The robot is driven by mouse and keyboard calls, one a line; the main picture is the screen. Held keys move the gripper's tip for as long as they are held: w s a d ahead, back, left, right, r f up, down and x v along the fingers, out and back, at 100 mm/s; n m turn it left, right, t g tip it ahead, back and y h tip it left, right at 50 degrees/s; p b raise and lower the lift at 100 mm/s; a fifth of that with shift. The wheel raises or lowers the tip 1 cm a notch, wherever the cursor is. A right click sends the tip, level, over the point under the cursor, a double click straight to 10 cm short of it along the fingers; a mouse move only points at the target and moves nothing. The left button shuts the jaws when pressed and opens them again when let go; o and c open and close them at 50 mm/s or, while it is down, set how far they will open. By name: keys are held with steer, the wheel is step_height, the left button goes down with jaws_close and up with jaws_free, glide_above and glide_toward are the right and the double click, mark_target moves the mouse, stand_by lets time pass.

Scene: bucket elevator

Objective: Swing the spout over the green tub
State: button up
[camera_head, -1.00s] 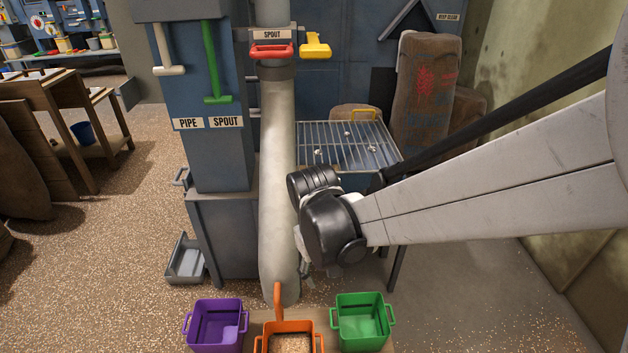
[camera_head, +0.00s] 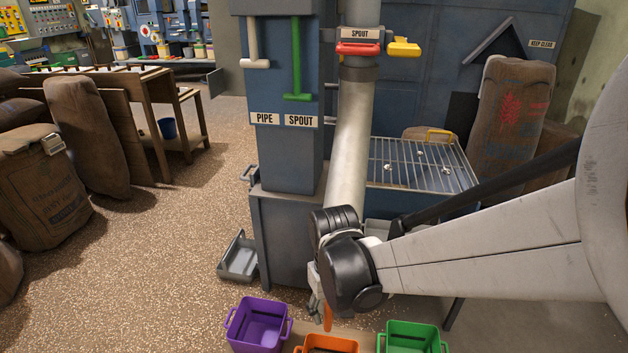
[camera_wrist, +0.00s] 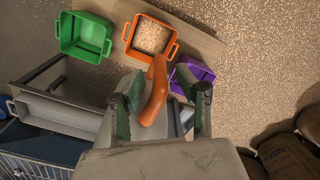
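The spout is a grey pipe (camera_head: 350,130) hanging down, with an orange handle (camera_wrist: 155,92) at its lower end; the handle tip (camera_head: 327,320) also shows in the head view. My gripper (camera_wrist: 161,96) is open, with the handle between its fingers and gaps visible at both sides. In the head view my gripper (camera_head: 317,295) and wrist hide the pipe's lower end. The orange tub (camera_wrist: 131,42) holds grain and stands in the middle at the handle's far end. The green tub (camera_head: 411,327) stands right of it in the head view, left in the wrist view (camera_wrist: 64,32).
The purple tub (camera_head: 231,325) stands left of the orange one. All three stand by a wooden board (camera_wrist: 200,42). Red (camera_head: 358,49), yellow (camera_head: 404,47), white (camera_head: 253,40) and green (camera_head: 297,60) levers are above. A wire rack (camera_head: 420,165) stands behind my arm.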

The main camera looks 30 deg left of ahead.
mark_target(327, 327)
steer(key=shift+a+f+b, duration=0.15)
steer(key=shift+f+b, duration=0.75)
steer(key=shift+f, duration=1.05)
jaws_close()
